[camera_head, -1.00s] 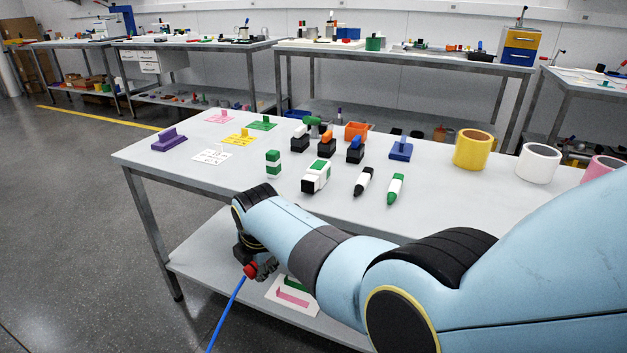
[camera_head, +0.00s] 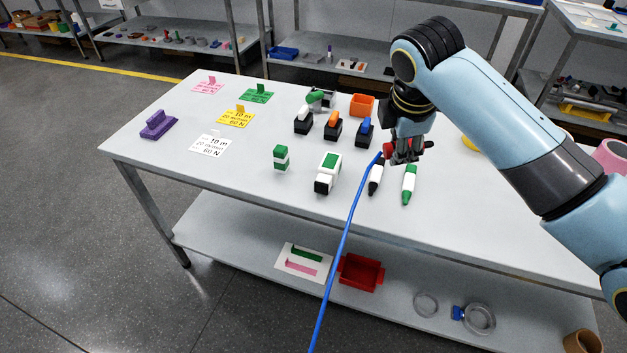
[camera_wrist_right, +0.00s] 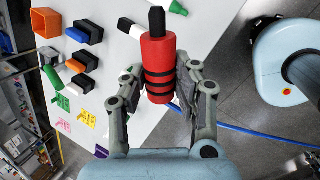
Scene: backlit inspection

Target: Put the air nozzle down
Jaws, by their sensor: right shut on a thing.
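The air nozzle is a red cylinder with black bands and a black tip, joined to a blue hose (camera_head: 341,240). My right gripper (camera_head: 404,152) is shut on the air nozzle (camera_head: 388,150) and holds it over the table (camera_head: 245,210), near the black-and-white marker and the green-and-white marker. In the right wrist view the nozzle (camera_wrist_right: 158,66) sits between both fingers of the right gripper (camera_wrist_right: 160,90), its black tip pointing away from the palm. I cannot tell how high it is above the table top. My left gripper is in neither view.
Markers (camera_head: 409,185), a white-and-green block (camera_head: 328,173), several switch-like blocks (camera_head: 333,130) and an orange bin (camera_head: 361,105) stand close by. Cards and a purple piece (camera_head: 158,125) lie at the left. The lower shelf holds a red tray (camera_head: 361,272). The table's front strip is clear.

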